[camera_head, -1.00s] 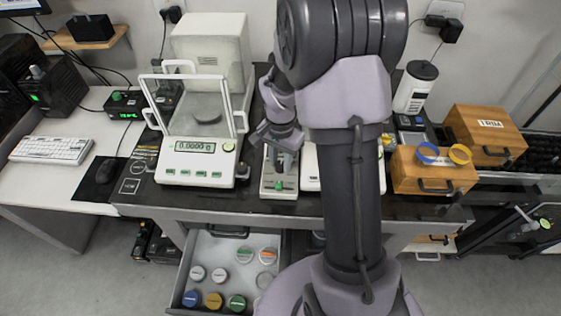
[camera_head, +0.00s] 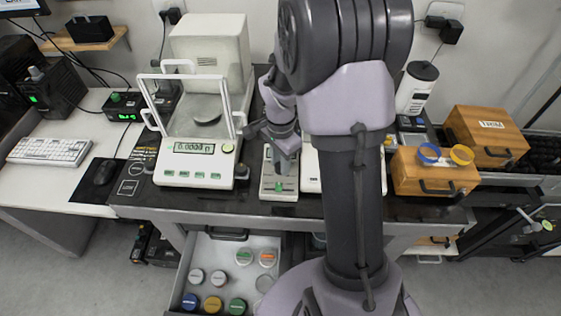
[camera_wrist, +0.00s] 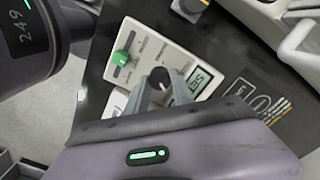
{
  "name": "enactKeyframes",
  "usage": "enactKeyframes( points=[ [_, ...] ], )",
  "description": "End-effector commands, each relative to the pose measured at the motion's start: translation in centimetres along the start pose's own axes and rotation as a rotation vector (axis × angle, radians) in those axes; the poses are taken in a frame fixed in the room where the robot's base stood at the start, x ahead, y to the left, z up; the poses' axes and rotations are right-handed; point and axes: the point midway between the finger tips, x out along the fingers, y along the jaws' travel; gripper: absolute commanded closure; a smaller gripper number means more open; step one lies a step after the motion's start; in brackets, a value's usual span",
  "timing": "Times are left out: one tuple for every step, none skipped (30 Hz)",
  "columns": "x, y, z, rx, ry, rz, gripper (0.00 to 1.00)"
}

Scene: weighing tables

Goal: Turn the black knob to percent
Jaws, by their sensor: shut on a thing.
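The black knob (camera_wrist: 160,74) sits on the face of a small white instrument (camera_head: 279,194), which stands on the dark table between the balance and my arm. The wrist view shows this instrument (camera_wrist: 150,48) with a green knob and a grey display beside the black knob. My gripper (camera_wrist: 160,86) points down over the panel, its grey fingers closed on the sides of the black knob. In the head view my gripper (camera_head: 286,166) is above the instrument and hides the black knob. I cannot read the marks around the knob or its pointer.
A white balance (camera_head: 197,168) with a raised clear shield stands close on the left. An open drawer (camera_head: 218,260) with several coloured lidded jars juts out below.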

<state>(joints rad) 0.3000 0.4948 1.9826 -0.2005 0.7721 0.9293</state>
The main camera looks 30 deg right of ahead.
Motion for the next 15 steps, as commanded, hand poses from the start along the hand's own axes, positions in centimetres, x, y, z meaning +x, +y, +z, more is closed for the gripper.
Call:
enactKeyframes(
  points=[
    [-0.03, -0.03, -0.01, 0.0, 0.0, -0.001, 1.0],
    [-0.03, -0.03, -0.01, 0.0, 0.0, -0.001, 1.0],
    [-0.04, -0.03, -0.01, 0.0, 0.0, -0.001, 1.0],
    [-0.04, -0.03, -0.01, 0.0, 0.0, -0.001, 1.0],
    [-0.04, -0.03, -0.01, 0.0, 0.0, -0.001, 1.0],
    [-0.03, -0.03, -0.01, -0.001, 0.0, -0.001, 1.0],
    [-0.03, -0.03, -0.01, -0.001, 0.0, -0.001, 0.66],
    [-0.03, -0.03, -0.01, -0.001, 0.0, -0.001, 0.6],
    [-0.03, -0.02, -0.01, -0.001, 0.0, -0.001, 0.52],
    [-0.03, -0.02, -0.01, -0.001, 0.0, -0.001, 0.5],
    [-0.03, -0.02, -0.01, -0.001, 0.0, -0.001, 0.5],
    [-0.02, -0.02, -0.01, -0.001, 0.0, -0.001, 0.5],
    [-0.02, -0.01, 0.0, -0.001, 0.0, 0.0, 0.5],
    [-0.02, -0.01, 0.0, -0.001, 0.0, 0.0, 0.5],
    [-0.02, -0.01, 0.0, -0.001, 0.0, 0.0, 0.5]
  ],
)
